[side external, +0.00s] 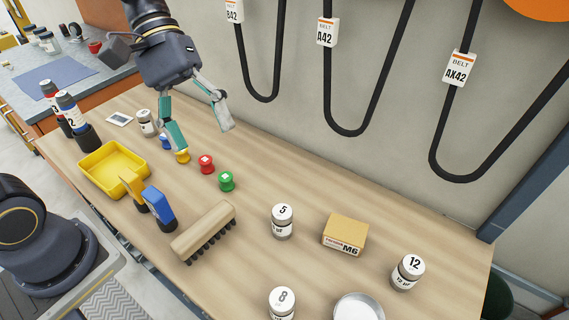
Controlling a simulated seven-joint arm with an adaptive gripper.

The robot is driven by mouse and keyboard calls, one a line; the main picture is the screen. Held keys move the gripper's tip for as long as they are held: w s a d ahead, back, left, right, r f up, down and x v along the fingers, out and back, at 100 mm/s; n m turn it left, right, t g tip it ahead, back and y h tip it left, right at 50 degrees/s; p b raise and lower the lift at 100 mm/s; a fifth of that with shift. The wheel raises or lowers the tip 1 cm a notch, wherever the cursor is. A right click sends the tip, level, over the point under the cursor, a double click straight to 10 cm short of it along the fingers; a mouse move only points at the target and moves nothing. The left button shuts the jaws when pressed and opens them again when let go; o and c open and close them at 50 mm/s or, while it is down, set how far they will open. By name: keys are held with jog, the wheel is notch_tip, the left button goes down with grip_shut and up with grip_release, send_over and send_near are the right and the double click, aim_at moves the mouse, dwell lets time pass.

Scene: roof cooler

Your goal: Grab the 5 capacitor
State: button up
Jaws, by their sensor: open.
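The capacitor marked 5 (282,222) is a small silver-white can with a dark number on its top. It stands upright near the middle of the wooden table, left of the M6 box. My gripper (204,138) is open and empty, at the upper left above the coloured spools. It is well to the left of and behind the 5 capacitor, not touching it. Other similar cans are the 12 capacitor (407,272) at the right, the 8 capacitor (282,303) at the front edge of the picture, and another can (147,123) beside my gripper, its number unreadable.
A cardboard M6 box (345,234), a round metal dish (358,308) and a wooden brush (204,232) surround the 5 capacitor. A yellow tray (114,169) is at left. Black belts (335,130) hang on the back wall.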

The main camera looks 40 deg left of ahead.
jog(key=w+d+f+n+g+h, duration=0.3)
jog(key=w+d+f+n+h, duration=0.15)
jog(key=w, duration=0.25)
jog(key=n+h, duration=0.2)
jog(key=h, duration=0.2)
send_over(276, 206)
jog(key=v, duration=0.3)
notch_tip(276, 206, down, 5)
notch_tip(276, 206, down, 12)
jog(key=shift+w+r+n+h, duration=0.1)
jog(key=shift+w+n+h, duration=0.05)
jog(key=shift+n+h, duration=0.75)
jog(key=shift+a+f, duration=0.1)
jog(key=shift+f, duration=1.2)
jog(key=x, duration=0.5)
jog(key=c, duration=1.3)
